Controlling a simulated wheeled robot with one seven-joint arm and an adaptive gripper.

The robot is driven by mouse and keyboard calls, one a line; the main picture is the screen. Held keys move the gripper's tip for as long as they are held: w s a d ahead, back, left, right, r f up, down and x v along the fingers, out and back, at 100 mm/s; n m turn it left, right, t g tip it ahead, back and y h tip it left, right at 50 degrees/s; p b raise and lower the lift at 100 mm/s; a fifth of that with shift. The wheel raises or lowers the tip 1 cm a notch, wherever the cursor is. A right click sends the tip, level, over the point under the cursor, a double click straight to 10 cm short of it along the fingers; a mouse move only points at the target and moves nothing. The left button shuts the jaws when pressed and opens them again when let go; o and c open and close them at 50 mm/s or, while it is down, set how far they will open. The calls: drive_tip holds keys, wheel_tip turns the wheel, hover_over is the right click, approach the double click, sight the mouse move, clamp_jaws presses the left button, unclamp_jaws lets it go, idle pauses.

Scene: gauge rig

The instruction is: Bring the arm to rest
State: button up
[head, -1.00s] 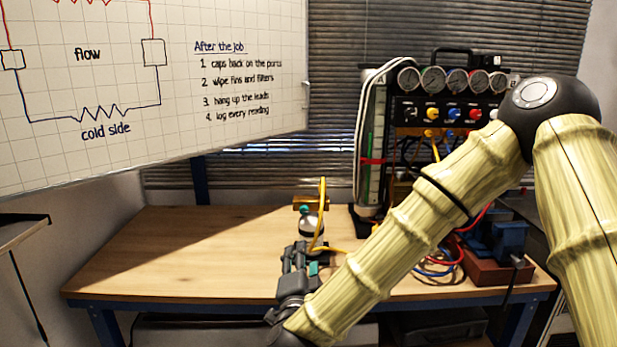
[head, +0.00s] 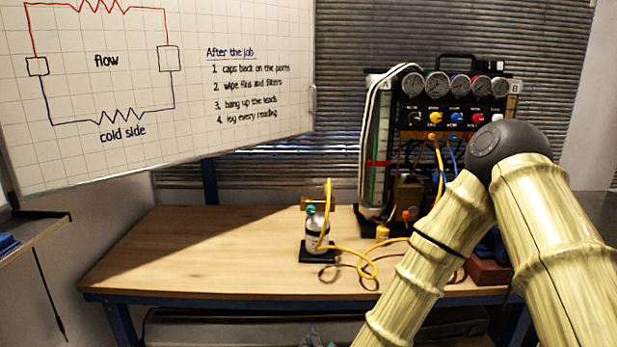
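My bamboo-patterned arm (head: 452,228) reaches from the right side down past the bottom edge of the head view, in front of the bench. Only a small grey and teal piece, which looks like the tip of my gripper (head: 312,338), shows at the bottom edge, below the bench's front edge. The rest of the gripper is cut off, so I cannot see whether it is open or holds anything.
The wooden bench (head: 190,255) carries a small bottle (head: 316,232) with a yellow hose (head: 360,258) and, behind my arm, a gauge rig (head: 455,108). The bench's left part is clear. A whiteboard (head: 130,60) hangs at left above a side shelf (head: 35,235).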

drive_tip(key=s+d+f+n+g+p, duration=0.1)
drive_tip(key=s+d+f+n+g, duration=0.3)
drive_tip(key=s+f, duration=0.65)
drive_tip(key=s+d+f+n+g+p, duration=0.1)
drive_tip(key=s+d+f+g, duration=0.3)
drive_tip(key=s, duration=0.8)
drive_tip(key=s+d+f+n+g+h+p, duration=0.1)
drive_tip(key=s+d+f+n+g, duration=0.1)
drive_tip(key=s+d+f+g, duration=0.3)
drive_tip(key=s+d+f, duration=0.3)
drive_tip(key=s+d, duration=0.3)
drive_tip(key=d, duration=0.1)
drive_tip(key=shift+s+d+f+n+h+p, duration=0.15)
drive_tip(key=shift+s+f+n+h+p, duration=0.15)
drive_tip(key=shift+s+p, duration=0.1)
